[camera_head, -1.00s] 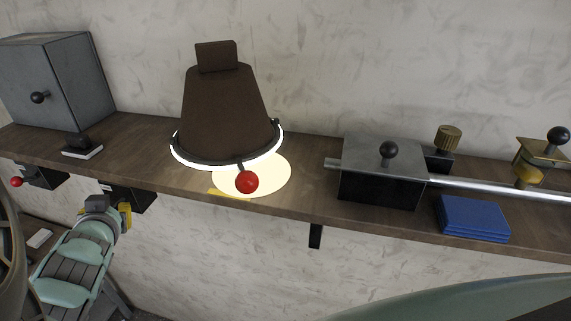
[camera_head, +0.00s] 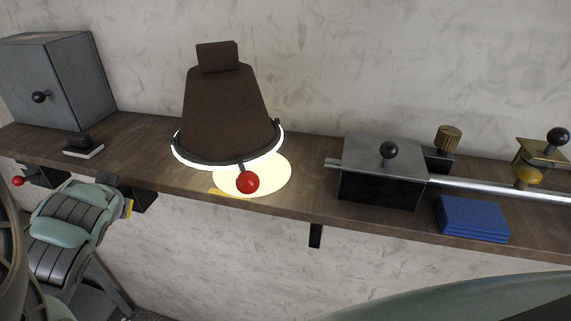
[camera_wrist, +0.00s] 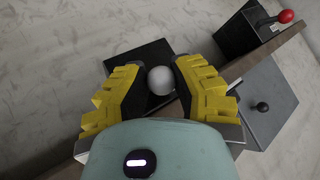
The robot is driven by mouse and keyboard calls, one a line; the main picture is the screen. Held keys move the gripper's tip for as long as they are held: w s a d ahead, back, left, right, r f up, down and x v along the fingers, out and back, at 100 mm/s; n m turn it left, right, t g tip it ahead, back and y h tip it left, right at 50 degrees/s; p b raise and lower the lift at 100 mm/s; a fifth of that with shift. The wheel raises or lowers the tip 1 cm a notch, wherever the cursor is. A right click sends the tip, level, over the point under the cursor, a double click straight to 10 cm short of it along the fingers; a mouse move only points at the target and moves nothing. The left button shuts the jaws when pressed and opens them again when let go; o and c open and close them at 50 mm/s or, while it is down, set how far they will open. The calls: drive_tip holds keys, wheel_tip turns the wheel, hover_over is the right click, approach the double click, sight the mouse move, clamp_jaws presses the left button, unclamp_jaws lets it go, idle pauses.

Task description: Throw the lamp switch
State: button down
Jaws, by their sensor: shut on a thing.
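The lamp (camera_head: 222,110) has a brown shade and stands on the shelf. Its lower rim glows and throws a bright pool of light, with a red ball (camera_head: 247,183) hanging at its front edge. In the wrist view, my gripper (camera_wrist: 160,82) has its yellow fingers shut on a white round knob (camera_wrist: 160,80) in front of a black switch box (camera_wrist: 148,62). The box (camera_head: 143,198) is mounted under the shelf edge in the head view. There my gripper is mostly hidden by its own back, with a yellow finger edge showing beside the box.
A second black box with a red-knobbed lever (camera_wrist: 285,16) is at the left under the shelf. A grey cabinet (camera_head: 55,82), a metal block with a rod (camera_head: 380,165) and a blue stack (camera_head: 473,217) sit on the wooden shelf (camera_head: 300,205).

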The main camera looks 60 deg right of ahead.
drive_tip(key=shift+w+a+r, duration=0.1)
drive_tip(key=shift+w, duration=0.05)
drive_tip(key=c, duration=0.7)
unclamp_jaws()
drive_tip(key=shift+c, duration=0.2)
drive_tip(key=shift+a+f+n+t+h, duration=0.15)
drive_tip(key=shift+f+n+t+h, duration=0.4)
drive_tip(key=shift+h, duration=0.35)
drive_tip(key=shift+a+f+n+t+h+b, duration=0.1)
drive_tip(key=shift+f+n+t+h+b, duration=0.25)
drive_tip(key=shift+f+t+h, duration=0.25)
drive_tip(key=n+t+h, duration=0.1)
drive_tip(key=f+t+h, duration=0.1)
drive_tip(key=n+t+h, duration=0.1)
drive_tip(key=shift+d+f+n, duration=0.15)
drive_tip(key=shift+d+n, duration=0.15)
